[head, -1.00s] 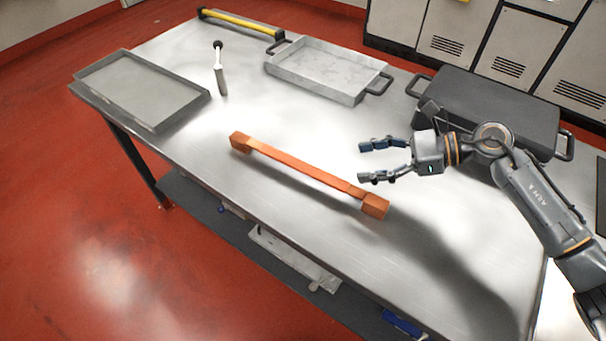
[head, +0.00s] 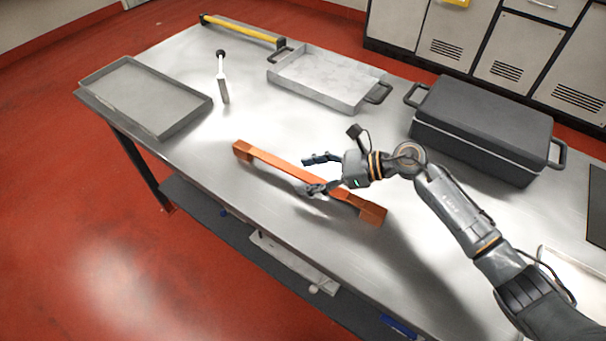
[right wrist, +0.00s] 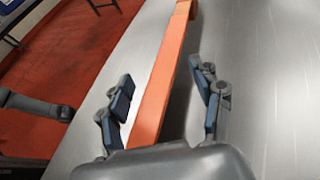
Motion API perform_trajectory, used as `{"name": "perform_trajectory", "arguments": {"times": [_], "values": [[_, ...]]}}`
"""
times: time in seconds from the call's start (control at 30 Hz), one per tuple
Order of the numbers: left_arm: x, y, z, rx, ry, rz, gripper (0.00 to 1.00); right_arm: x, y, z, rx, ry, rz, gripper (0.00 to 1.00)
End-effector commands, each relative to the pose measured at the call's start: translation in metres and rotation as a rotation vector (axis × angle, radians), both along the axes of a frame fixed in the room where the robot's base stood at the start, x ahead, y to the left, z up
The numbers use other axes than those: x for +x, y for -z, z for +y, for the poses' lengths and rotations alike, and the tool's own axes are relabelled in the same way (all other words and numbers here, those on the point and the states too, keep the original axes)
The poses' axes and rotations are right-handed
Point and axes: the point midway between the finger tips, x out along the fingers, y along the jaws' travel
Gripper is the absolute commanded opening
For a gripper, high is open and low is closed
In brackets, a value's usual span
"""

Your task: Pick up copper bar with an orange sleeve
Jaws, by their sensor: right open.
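The copper bar with an orange sleeve (head: 277,162) lies near the table's front edge, with a blocky copper end at each side. My right gripper (head: 314,174) is open over the bar's middle, covering part of it in the head view. In the right wrist view the bar (right wrist: 160,90) runs lengthwise between the two open fingers (right wrist: 168,105), with a gap on each side. I cannot tell how far above the bar the fingertips are.
The metal table (head: 240,215) also bears a shallow grey tray (head: 143,95) at left, a white-handled tool (head: 222,78), a yellow-and-black bar (head: 240,30), a handled metal tray (head: 325,75), and a dark lidded case (head: 480,125) behind my right arm.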

Motion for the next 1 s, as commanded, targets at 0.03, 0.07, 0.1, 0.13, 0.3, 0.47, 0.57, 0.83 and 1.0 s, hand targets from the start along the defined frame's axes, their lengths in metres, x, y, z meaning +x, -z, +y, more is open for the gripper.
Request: {"name": "perform_trajectory", "arguments": {"times": [0.03,0.07,0.1,0.13,0.3,0.47,0.57,0.83,1.0], "values": [[-0.0003,-0.0005,0.0002,0.0,0.0,0.001,0.0,0.0003,0.0003,0.0015,0.0,0.0,0.0,0.65],[-0.0004,-0.0003,0.0002,0.0,0.0,0.001,0.0,0.0003,0.0006,0.0017,0.0,0.0,0.0,0.65],[-0.0004,-0.0001,0.0002,0.0,0.0,0.001,0.0,0.0003,0.0009,0.0016,0.0,0.0,0.0,0.65],[-0.0005,0.0,0.0002,0.0,0.0,0.001,0.0,0.0003,0.0009,0.0014,0.0,0.0,0.0,0.65],[-0.0006,0.0001,0.0002,0.0,-0.001,0.001,0.0,0.0001,0.0009,0.0011,0.0,0.0,0.0,0.49],[-0.0006,0.0001,0.0002,0.0,-0.001,0.001,0.0,0.0,0.0011,0.001,0.0,0.0,0.0,0.16],[-0.0007,0.0002,0.0002,0.0,-0.001,0.001,0.0,-0.0001,0.0015,0.0009,-0.001,-0.001,0.001,0.0],[-0.0006,0.0001,0.0001,0.0,-0.001,0.001,0.0,0.0002,0.0004,0.0011,0.001,0.0,-0.001,0.0],[-0.0005,0.0003,0.0,0.0,-0.001,0.001,0.0,0.0,0.0013,0.0008,-0.001,0.0,0.0,0.0]]}}
